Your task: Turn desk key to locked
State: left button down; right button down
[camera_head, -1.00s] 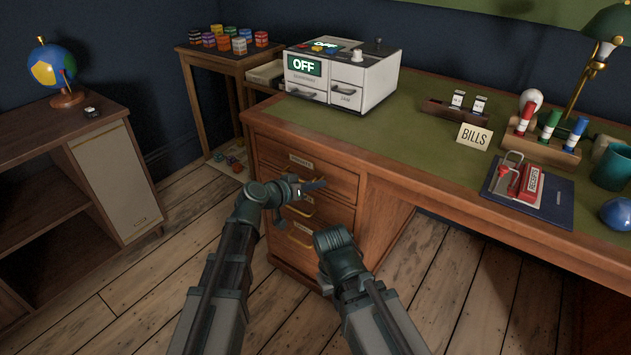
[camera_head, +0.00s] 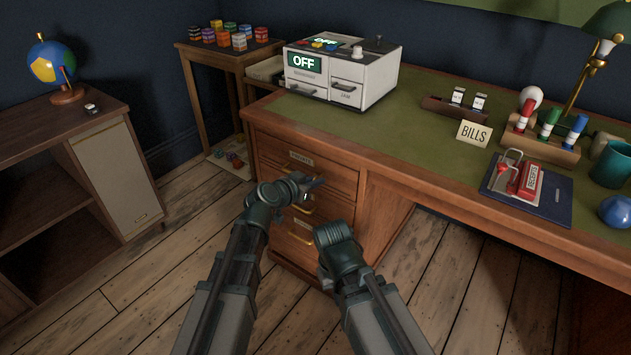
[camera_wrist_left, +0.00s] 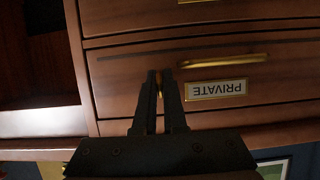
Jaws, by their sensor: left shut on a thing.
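The brass desk key (camera_wrist_left: 159,82) shows as a small gold piece between my left fingertips in the left wrist view, at the front of the drawer marked PRIVATE (camera_wrist_left: 125,85). My left gripper (camera_head: 318,184) is shut on it; it also shows in the left wrist view (camera_wrist_left: 160,74). The fingers hide most of the key and the lock, so its turn angle cannot be read. The PRIVATE label (camera_wrist_left: 216,90) and a brass handle (camera_wrist_left: 222,61) are beside the fingers. My right arm ends low in front of the desk; its fingers are hidden.
The wooden desk (camera_head: 430,180) has a green top with a white OFF machine (camera_head: 345,75), a BILLS card (camera_head: 474,134) and a blue folder (camera_head: 555,200). A low cabinet (camera_head: 110,160) with a globe stands left. Bare floor lies between cabinet and desk.

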pick_arm(q)
jog(key=c, duration=1)
grip_release()
